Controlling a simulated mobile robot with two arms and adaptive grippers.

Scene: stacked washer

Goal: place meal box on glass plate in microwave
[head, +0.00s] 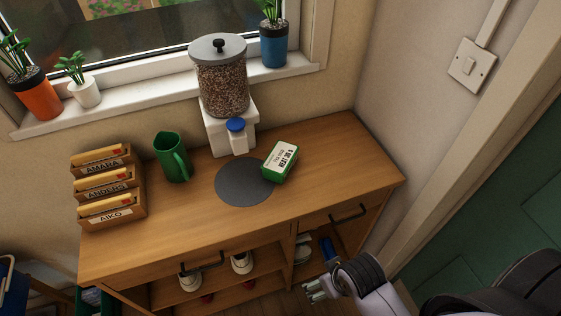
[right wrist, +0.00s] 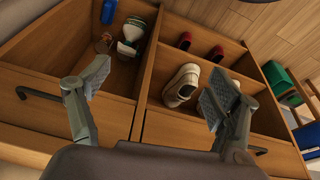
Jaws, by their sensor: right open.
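A small green and white box (head: 280,162) with printed text lies on the wooden sideboard top (head: 330,165), at the right edge of a dark round mat (head: 240,184). I cannot tell whether it is the meal box. No microwave or glass plate shows in either view. My right gripper (head: 319,270) is low in front of the sideboard, below and apart from the box. In the right wrist view its two fingers (right wrist: 155,92) are spread with nothing between them, facing the open shelves. My left gripper is not in view.
A dispenser (head: 222,85), a green jug (head: 172,157) and wooden letter holders (head: 108,184) stand on the sideboard. Drawer handles (head: 349,213) stick out at the front. The top's right end is clear.

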